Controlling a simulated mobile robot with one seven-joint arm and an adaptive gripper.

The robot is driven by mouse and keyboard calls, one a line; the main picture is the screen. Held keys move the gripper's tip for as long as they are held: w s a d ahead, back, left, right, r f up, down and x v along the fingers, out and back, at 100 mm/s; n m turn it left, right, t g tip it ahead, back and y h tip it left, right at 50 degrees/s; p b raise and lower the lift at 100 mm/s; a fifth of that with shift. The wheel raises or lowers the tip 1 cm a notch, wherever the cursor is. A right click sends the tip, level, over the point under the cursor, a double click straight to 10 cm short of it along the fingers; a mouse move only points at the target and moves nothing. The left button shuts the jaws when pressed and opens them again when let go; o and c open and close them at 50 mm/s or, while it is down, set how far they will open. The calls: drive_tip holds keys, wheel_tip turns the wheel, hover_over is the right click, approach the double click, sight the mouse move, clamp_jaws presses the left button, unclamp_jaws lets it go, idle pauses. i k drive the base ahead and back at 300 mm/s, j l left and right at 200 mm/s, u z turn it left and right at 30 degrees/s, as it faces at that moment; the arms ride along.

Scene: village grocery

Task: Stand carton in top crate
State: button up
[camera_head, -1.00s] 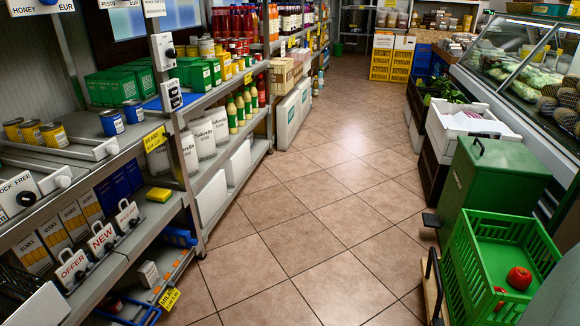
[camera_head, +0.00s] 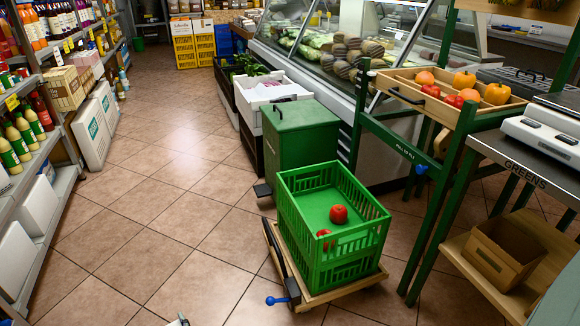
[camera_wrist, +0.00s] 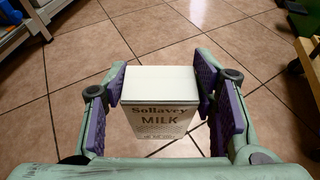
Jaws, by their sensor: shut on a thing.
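My gripper (camera_wrist: 161,88) is shut on a white milk carton (camera_wrist: 158,117) in the wrist view, one purple-padded finger on each side. The carton's printed face reads "Sollavey MILK" and it is held over the tiled floor. The green crate (camera_head: 345,254) stands in the head view on a wooden dolly, apparently the top of a stack. Two red round fruits or vegetables (camera_head: 338,214) lie in it, and much of its green floor is bare. The carton does not show clearly in the head view.
The wooden dolly (camera_head: 343,291) has a dark handle and a blue knob. A green box (camera_head: 302,140) stands behind the crate. A produce stand (camera_head: 405,150) and a counter are to the right. Shelves line the left. The tiled floor (camera_head: 165,215) between is clear.

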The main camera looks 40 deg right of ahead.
sight(311, 208)
drive_tip(key=z, duration=1.35)
